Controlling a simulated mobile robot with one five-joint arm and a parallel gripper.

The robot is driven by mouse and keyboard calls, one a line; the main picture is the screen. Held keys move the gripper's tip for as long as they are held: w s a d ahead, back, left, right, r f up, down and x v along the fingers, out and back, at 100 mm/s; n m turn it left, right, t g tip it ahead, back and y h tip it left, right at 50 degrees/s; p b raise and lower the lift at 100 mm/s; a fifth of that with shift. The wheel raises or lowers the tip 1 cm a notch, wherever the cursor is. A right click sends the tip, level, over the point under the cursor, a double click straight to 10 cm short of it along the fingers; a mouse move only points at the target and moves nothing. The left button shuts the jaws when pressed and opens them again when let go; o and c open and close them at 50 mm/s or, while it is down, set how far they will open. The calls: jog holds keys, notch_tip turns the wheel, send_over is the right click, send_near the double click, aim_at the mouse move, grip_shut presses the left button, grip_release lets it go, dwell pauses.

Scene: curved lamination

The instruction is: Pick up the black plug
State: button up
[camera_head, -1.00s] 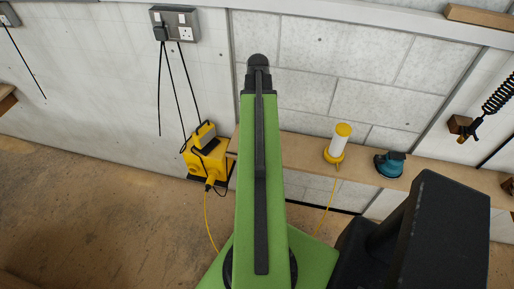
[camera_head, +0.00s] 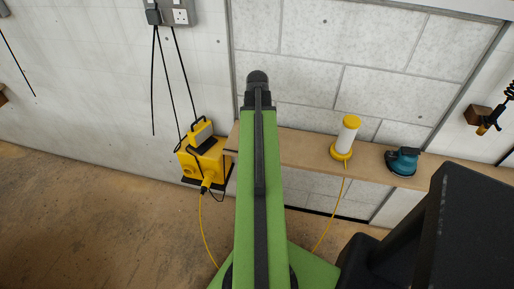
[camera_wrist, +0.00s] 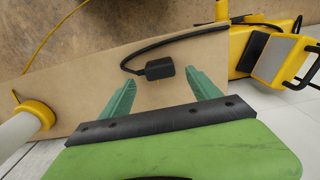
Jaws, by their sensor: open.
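In the wrist view a black plug (camera_wrist: 160,69) with a black cable lies on a wooden shelf (camera_wrist: 100,75). My gripper (camera_wrist: 160,79) has two teal fingers spread apart and empty. The plug appears just beyond the fingertips, between their lines; the height gap is hard to judge. In the head view my green arm covers the middle of the shelf (camera_head: 300,152), and neither this plug nor the fingers show there. Another black plug (camera_head: 153,16) sits in the wall socket.
A yellow box unit (camera_head: 203,160) with cables stands left of my arm. A white and yellow lamp (camera_head: 347,138) and a blue sander (camera_head: 404,161) stand on the shelf to the right. A wall (camera_head: 340,60) rises behind the shelf.

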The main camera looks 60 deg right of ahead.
notch_tip(320, 180, down, 5)
jog(key=b, duration=0.4)
jog(key=shift+f+b, duration=0.15)
jog(key=shift+b, duration=0.2)
jog(key=shift+r, duration=0.2)
grip_shut()
